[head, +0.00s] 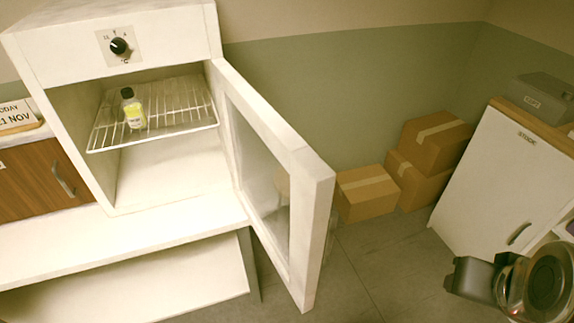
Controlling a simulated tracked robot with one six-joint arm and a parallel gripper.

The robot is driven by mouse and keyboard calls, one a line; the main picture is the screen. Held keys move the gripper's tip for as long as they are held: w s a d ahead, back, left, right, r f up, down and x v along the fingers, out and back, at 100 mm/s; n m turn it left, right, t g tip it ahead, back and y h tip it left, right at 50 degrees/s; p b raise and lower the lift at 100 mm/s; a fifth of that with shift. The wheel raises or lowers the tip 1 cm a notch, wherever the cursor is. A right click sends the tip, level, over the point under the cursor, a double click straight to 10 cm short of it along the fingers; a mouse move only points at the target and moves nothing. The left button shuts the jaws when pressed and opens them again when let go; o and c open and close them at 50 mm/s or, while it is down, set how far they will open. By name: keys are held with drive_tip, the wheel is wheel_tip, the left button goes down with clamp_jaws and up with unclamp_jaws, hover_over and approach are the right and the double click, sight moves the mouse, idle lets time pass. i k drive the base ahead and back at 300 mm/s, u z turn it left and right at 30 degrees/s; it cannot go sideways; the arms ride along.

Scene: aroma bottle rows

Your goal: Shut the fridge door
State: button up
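The white fridge (120,44) stands on a white bench at the left, with its front open. Its door (314,235) is hinged on the right side of the opening and swung wide out towards me. The door has a pale frame around a glass pane. A small bottle with a dark cap and yellow label (134,110) stands on the wire shelf (185,117) inside. My gripper (452,279) is at the lower right, well to the right of the door and apart from it.
Several cardboard boxes (368,194) are stacked on the floor by the back wall, behind the door. A white cabinet (497,180) stands at the right, with a grey box (540,97) on top. Floor (385,260) shows clear between the door and my gripper.

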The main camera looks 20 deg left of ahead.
sight(313, 181)
drive_tip(key=i, duration=1.25)
drive_tip(key=u, duration=3.15)
drive_tip(key=k, duration=0.15)
drive_tip(key=z, duration=0.25)
